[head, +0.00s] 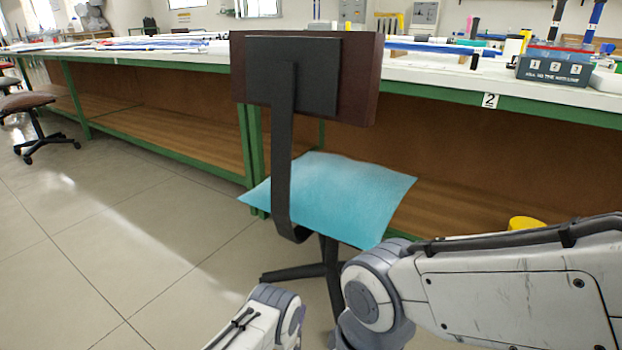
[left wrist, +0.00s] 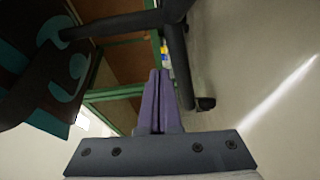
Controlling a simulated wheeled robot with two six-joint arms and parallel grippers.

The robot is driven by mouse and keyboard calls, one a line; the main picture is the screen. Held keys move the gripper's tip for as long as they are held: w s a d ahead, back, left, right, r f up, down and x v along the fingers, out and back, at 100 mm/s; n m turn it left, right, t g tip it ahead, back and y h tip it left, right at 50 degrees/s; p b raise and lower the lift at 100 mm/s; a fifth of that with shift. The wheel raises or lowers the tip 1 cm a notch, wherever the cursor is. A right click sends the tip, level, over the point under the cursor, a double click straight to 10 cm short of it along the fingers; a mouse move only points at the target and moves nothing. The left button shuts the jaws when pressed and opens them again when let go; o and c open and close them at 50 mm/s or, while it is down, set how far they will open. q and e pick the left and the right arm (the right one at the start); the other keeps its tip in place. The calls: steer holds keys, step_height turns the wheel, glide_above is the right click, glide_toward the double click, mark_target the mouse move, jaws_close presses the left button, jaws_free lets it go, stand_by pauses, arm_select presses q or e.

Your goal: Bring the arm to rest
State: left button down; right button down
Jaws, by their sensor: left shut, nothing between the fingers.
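My left gripper (left wrist: 157,76) shows in the left wrist view with its two purple fingers together and nothing between them. It points towards the chair's dark leg and the green bench frame, apart from both as far as I can tell. In the head view, a white and grey part of my left arm shows at the bottom, in front of the chair; its fingers are not visible there. My right arm comes in from the right, and its gripper is out of view.
A chair (head: 348,80) with a light-blue cover (head: 330,195) stands close ahead against the green-framed workbench (head: 150,62). A box marked 1, 2, 3 (head: 553,68) and rods lie on the benchtop. A yellow object (head: 525,223) is on the lower shelf.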

arm_select(q)
steer(key=w+a+r+m+g+y, duration=0.1)
steer(key=w+a+r+m+g, duration=0.15)
steer(key=w+r, duration=0.45)
steer(key=s+a+r+m+g+y, duration=0.2)
steer(key=s+a+r+m+g, duration=0.25)
steer(key=r, duration=0.55)
steer(key=s+a+r+m+g, duration=0.2)
steer(key=s+a+r+m, duration=0.15)
steer(key=s, duration=0.45)
steer(key=s+a+r+m+g, duration=0.2)
steer(key=s+r+g, duration=0.15)
steer(key=s, duration=0.55)
steer(key=s+a+r+m+g, duration=0.2)
steer(key=s+a+r+m, duration=0.15)
steer(key=s, duration=0.45)
steer(key=s+d+r+m+g+p, duration=0.1)
steer(key=s+d+r+m+p, duration=0.1)
steer(key=s+d+r+p, duration=0.45)
steer(key=s+d+r+m+g+p, duration=0.1)
steer(key=s+d+r+m+p, duration=0.2)
steer(key=r, duration=0.6)
steer(key=s+d+r+m+g+p, duration=0.1)
steer(key=s+d+r+m+p, duration=0.1)
steer(key=s+d+r+p, duration=0.45)
step_height(320, 180, up, 38)
steer(key=w+a+p, duration=0.2)
steer(key=p, duration=3.5)
steer(key=shift+n, duration=0.3)
